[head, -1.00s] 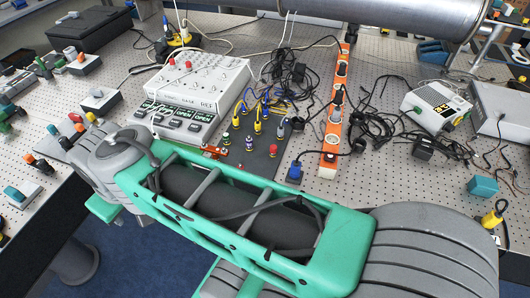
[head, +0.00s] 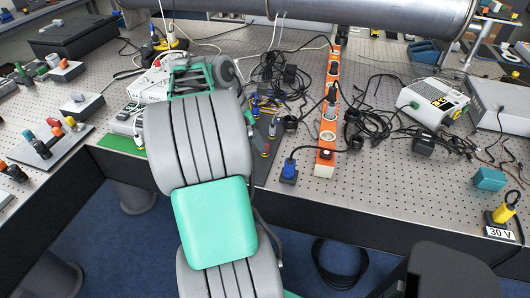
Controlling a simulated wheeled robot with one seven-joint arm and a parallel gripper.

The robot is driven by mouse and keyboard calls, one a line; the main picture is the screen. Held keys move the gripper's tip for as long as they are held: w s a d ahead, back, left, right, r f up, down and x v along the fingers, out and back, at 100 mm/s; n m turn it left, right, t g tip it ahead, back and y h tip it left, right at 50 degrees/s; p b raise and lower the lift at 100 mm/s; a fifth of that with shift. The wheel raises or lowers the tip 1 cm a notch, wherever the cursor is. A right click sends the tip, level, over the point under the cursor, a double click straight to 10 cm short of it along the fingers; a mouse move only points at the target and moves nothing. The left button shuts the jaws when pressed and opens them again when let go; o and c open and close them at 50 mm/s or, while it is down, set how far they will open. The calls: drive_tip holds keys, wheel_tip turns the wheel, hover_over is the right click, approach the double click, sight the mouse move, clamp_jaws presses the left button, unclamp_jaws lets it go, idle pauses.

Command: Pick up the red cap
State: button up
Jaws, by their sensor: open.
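Several small parts have red or orange-red tops, and I cannot tell which is the red cap. One small red-topped plug (head: 265,152) stands on the dark plate just right of my arm. Orange-red tops (head: 57,131) also show on a block with coloured posts at the left.
An orange power strip (head: 327,130) with black cables stands right of the arm. A blue plug (head: 289,172) lies near the table's front edge. A large metal pipe (head: 400,15) crosses the back.

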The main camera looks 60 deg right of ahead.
drive_tip(key=x, duration=0.5)
drive_tip(key=shift+b, duration=0.3)
drive_tip(key=shift+r, duration=0.1)
clamp_jaws()
